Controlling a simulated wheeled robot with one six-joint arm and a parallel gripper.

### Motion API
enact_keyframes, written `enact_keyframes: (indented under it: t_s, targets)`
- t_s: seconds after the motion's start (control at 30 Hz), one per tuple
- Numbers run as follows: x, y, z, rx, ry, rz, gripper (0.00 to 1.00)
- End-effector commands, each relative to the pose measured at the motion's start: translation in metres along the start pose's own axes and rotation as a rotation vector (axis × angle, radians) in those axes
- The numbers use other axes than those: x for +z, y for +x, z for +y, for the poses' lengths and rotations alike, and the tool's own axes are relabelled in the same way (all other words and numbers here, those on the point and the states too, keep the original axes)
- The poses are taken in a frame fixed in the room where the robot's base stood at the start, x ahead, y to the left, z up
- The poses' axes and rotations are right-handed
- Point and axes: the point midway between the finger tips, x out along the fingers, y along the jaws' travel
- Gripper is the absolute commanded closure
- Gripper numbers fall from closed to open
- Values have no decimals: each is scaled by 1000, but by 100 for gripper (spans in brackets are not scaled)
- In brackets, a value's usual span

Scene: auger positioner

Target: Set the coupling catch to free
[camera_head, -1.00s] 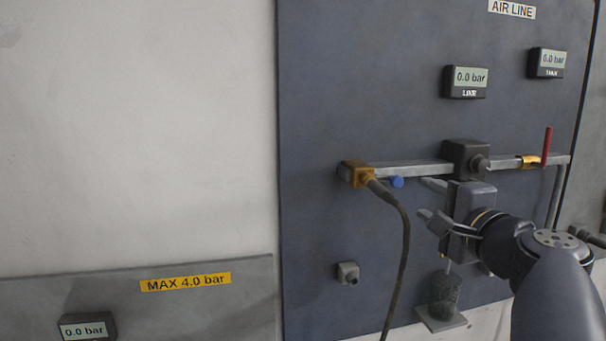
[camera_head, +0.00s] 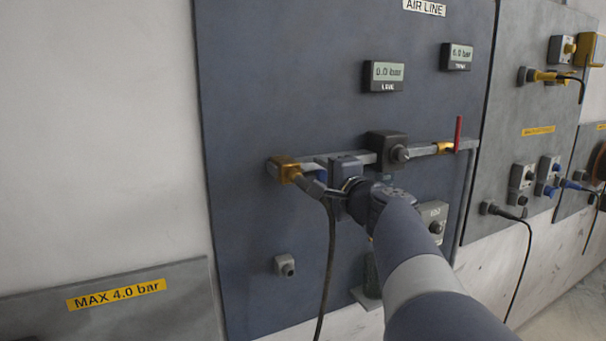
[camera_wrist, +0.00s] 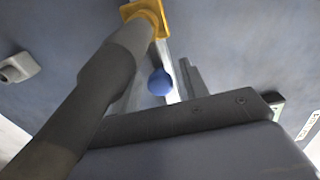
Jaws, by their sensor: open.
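The blue coupling catch (camera_wrist: 159,82) is a small round knob. In the wrist view it shows between my gripper's fingers (camera_wrist: 172,65), just below the brass coupling block (camera_wrist: 148,14). Whether the fingers touch it I cannot tell. In the head view my gripper (camera_head: 317,176) is at the pipe, just right of the brass coupling block (camera_head: 285,168), with its jaws open. There the catch is mostly hidden behind the fingers. The dark hose plug (camera_wrist: 108,72) sits in the block and runs close along my gripper's left side in the wrist view.
A black hose (camera_head: 331,250) hangs from the plug beside my gripper. A dark regulator (camera_head: 387,147) and a red lever (camera_head: 458,134) are to the right on the pipe. A small grey fitting (camera_head: 285,265) is below. The panel's upper left is clear.

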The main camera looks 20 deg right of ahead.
Motion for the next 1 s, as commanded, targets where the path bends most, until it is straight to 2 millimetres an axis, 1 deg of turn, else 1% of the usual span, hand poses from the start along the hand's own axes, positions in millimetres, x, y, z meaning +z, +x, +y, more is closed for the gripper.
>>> enact_keyframes:
  t_s: [0.2, 0.7, 0.73, 1.0]
  targets:
    - [0, 0, 0, 0, 0, 0, 58]
    - [0, 0, 0, 0, 0, 0, 98]
    - [0, 0, 0, 0, 0, 0, 100]
    - [0, 0, 0, 0, 0, 0, 100]
